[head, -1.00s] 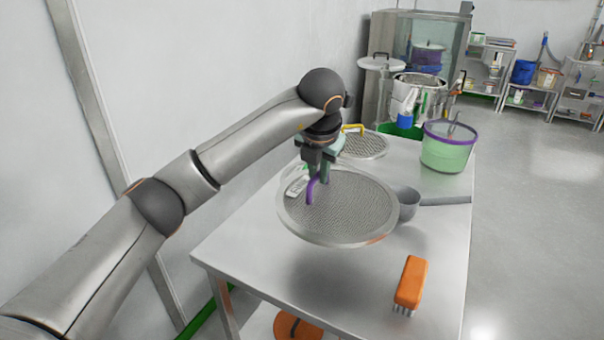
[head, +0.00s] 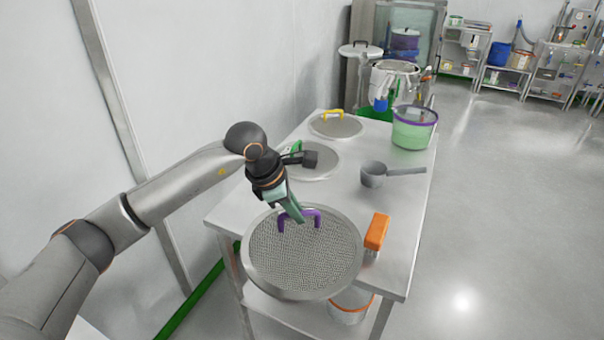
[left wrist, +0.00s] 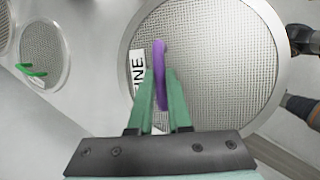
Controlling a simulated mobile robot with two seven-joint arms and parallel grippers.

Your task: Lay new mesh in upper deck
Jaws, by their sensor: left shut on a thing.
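My left gripper (head: 295,213) is shut on the purple handle (head: 312,216) of a round mesh screen with a metal rim (head: 302,257). The screen is held over the near end of the steel table, hiding its near edge. In the left wrist view the fingers (left wrist: 160,92) pinch the purple handle (left wrist: 159,60), beside a white label ending in "INE" (left wrist: 137,70). A metal drum (head: 393,70) with an open top stands beyond the far end of the table; I cannot tell its decks apart. My right gripper is not in view.
A green tub with purple rim (head: 413,130) stands far right. Open floor lies right.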

